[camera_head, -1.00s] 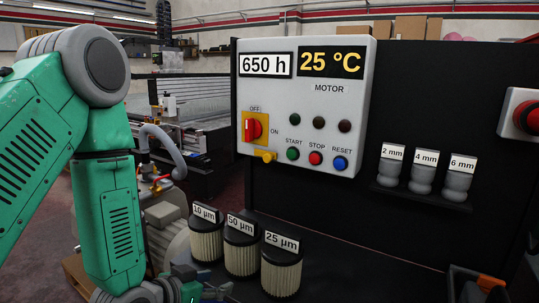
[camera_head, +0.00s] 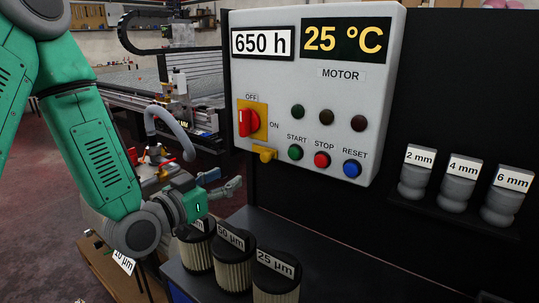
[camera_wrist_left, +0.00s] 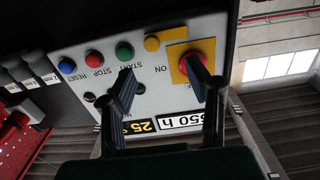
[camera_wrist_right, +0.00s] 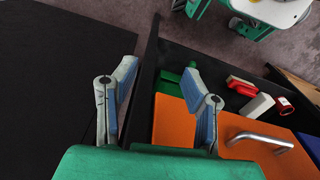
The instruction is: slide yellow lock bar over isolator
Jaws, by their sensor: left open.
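The isolator (camera_head: 250,122) is a red rotary knob on a yellow plate, beside the OFF and ON marks on the grey panel. The yellow lock bar (camera_head: 264,153) sits just below that plate, not over the knob. My left gripper (camera_head: 224,181) is open and empty, low and left of the panel, apart from the bar. In the left wrist view, the panel appears upside down: the isolator (camera_wrist_left: 190,66) shows partly behind one finger, and the lock bar (camera_wrist_left: 152,44) shows between the fingers of my left gripper (camera_wrist_left: 160,78). My right gripper (camera_wrist_right: 160,76) is open and empty.
Filters (camera_head: 232,262) stand below my left gripper. A tilted label (camera_head: 123,262) shows below my left wrist. START, STOP and RESET buttons (camera_head: 322,160) are right of the bar. Nozzles (camera_head: 459,182) stand on a shelf. An orange item (camera_wrist_right: 180,122) lies below my right gripper.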

